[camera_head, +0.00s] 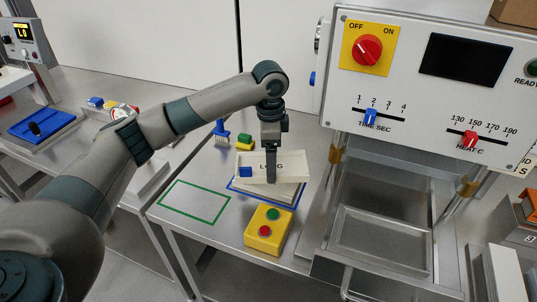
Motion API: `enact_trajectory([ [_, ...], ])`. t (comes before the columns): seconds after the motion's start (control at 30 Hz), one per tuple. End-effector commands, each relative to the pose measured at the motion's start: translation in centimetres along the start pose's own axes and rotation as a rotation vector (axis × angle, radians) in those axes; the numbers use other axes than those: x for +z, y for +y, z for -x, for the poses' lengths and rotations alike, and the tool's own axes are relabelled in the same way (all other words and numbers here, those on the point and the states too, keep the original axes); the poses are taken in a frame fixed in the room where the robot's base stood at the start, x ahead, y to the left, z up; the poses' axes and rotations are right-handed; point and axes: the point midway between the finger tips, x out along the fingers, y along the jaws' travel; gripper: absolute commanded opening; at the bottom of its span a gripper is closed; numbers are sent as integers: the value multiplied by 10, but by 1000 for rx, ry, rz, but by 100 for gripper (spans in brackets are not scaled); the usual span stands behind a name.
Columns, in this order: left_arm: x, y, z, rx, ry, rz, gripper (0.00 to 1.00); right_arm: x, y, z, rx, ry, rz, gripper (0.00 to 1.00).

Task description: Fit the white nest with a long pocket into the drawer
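The white nest (295,167) carries the letters "LONG", partly hidden by my gripper, and a small blue mark at its left. Its pocket cannot be made out. It is above or on another pale plate (292,189) inside a blue outline; I cannot tell whether they touch. My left gripper (271,181) points down over the middle of the nest, a dark finger crossing its face. The fingers are seen edge-on, so their grip is unclear. The drawer (385,240), a metal frame, is at the right below the machine panel. My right gripper is out of view.
A yellow box (268,231) with green and red buttons stands in front of the nest, left of the drawer. A green outlined area (195,203) at the left is empty. The machine panel (430,85) overhangs the drawer. A blue brush (221,133) stands behind.

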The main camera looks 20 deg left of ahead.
Motion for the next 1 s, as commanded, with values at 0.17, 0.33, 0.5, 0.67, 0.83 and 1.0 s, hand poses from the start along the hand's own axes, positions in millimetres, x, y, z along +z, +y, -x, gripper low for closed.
enact_trajectory([
  [0.17, -4, 22, 3, -3, 4, 128, 56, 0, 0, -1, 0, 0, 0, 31],
  [0.33, -5, 53, 6, -4, 7, 318, 56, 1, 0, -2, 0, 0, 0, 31],
  [0.5, -4, 89, 7, -1, 6, 527, 56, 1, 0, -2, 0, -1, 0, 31],
  [0.67, 2, 123, 8, 4, 1, 724, 56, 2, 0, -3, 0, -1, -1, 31],
  [0.83, 10, 156, 9, 8, -8, 913, 56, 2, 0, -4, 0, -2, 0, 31],
  [1.0, 18, 178, 9, 11, -18, 1046, 56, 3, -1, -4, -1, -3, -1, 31],
])
